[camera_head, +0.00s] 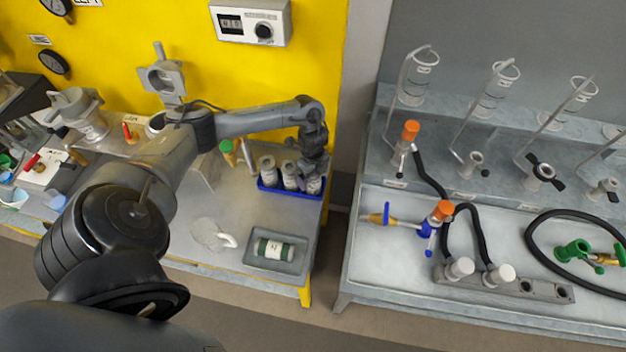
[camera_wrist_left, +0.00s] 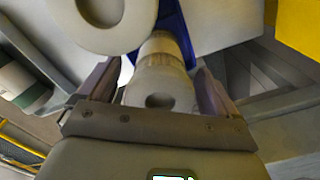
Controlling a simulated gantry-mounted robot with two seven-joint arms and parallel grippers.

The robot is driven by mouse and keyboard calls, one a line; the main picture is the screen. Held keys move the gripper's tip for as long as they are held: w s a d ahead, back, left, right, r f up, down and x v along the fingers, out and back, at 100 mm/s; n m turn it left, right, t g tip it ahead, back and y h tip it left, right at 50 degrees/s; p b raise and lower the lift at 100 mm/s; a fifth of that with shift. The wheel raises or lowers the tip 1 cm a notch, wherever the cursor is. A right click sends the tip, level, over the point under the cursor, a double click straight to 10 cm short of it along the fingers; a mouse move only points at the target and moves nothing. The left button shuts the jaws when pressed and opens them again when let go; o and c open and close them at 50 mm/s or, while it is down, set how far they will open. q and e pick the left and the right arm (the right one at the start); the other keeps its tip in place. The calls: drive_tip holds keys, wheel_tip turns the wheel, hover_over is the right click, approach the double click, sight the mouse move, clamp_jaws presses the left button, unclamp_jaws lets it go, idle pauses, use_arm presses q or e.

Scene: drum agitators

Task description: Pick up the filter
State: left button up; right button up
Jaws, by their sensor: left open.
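Several pale grey cylindrical filters stand upright in a blue rack (camera_head: 282,192) at the right end of the left bench. The left filter (camera_head: 267,172) and middle filter (camera_head: 289,175) show clearly. The right filter (camera_head: 314,185) is partly hidden by my left gripper (camera_head: 315,168), which points down over it. In the left wrist view, my left gripper (camera_wrist_left: 156,88) is open, with its fingers on either side of a filter (camera_wrist_left: 160,90). I cannot tell whether they touch it. The blue rack (camera_wrist_left: 178,32) shows behind it. My right gripper is not in view.
A grey tray (camera_head: 290,268) with a green-ended cylinder (camera_head: 272,249) lies in front of the rack. A white object (camera_head: 212,235) lies left of the tray. A yellow panel (camera_head: 300,75) rises behind. A gap separates the right bench (camera_head: 385,265) with hoses and valves.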

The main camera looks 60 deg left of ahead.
use_arm(q)
drive_tip(key=c, duration=1.1)
drive_tip(key=shift+c, duration=0.2)
drive_tip(key=shift+r, duration=0.15)
